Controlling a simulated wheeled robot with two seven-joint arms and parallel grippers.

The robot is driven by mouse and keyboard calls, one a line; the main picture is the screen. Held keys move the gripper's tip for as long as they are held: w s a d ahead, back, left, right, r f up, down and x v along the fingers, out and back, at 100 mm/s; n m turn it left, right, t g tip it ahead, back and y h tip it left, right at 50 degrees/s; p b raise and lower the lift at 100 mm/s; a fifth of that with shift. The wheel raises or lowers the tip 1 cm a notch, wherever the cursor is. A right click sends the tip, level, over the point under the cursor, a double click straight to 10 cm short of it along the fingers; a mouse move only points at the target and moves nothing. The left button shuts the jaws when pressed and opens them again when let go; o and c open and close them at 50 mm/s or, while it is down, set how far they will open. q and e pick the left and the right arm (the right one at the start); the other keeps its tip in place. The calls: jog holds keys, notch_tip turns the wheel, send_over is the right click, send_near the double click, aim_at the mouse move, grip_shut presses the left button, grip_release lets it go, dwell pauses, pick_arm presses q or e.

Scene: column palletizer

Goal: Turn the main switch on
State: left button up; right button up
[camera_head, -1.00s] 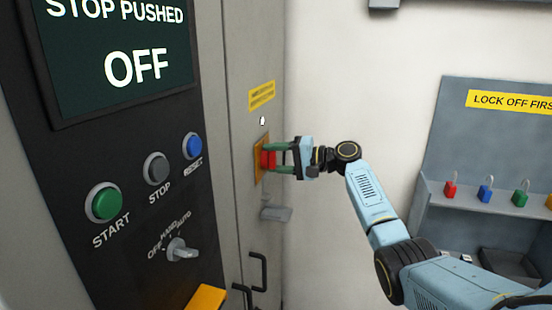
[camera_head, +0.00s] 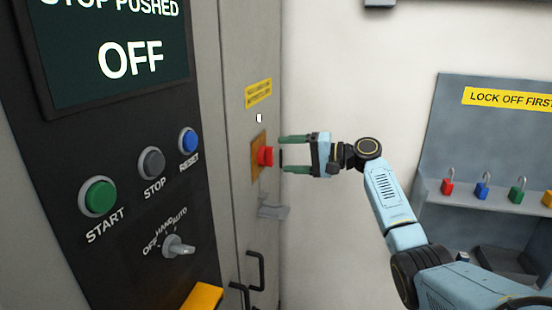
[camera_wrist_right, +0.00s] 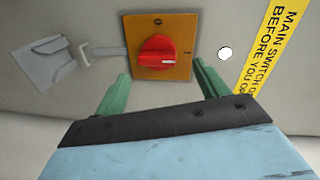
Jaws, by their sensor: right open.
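The main switch is a red rotary knob (camera_head: 265,156) on an orange plate (camera_head: 256,160), set in the side of the grey cabinet. In the right wrist view the red knob (camera_wrist_right: 157,57) is centred on its plate (camera_wrist_right: 178,24). My right gripper (camera_head: 283,154) is open and empty, pointing at the knob. Its two green fingers lie above and below knob height, with a small gap between fingertips and knob in the head view. The wrist view shows the fingers (camera_wrist_right: 162,74) spread on either side below the knob. My left gripper is out of view.
The panel screen (camera_head: 115,55) reads OFF. Below it are START (camera_head: 98,196), STOP (camera_head: 152,162) and RESET (camera_head: 188,141) buttons and a selector (camera_head: 178,246). A grey hasp (camera_head: 272,211) sits below the switch. A lock-off board (camera_head: 450,130) with padlocks stands at right.

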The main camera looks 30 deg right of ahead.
jog(key=b+v, duration=0.1)
jog(key=v, duration=0.7)
jog(key=shift+d, duration=0.1)
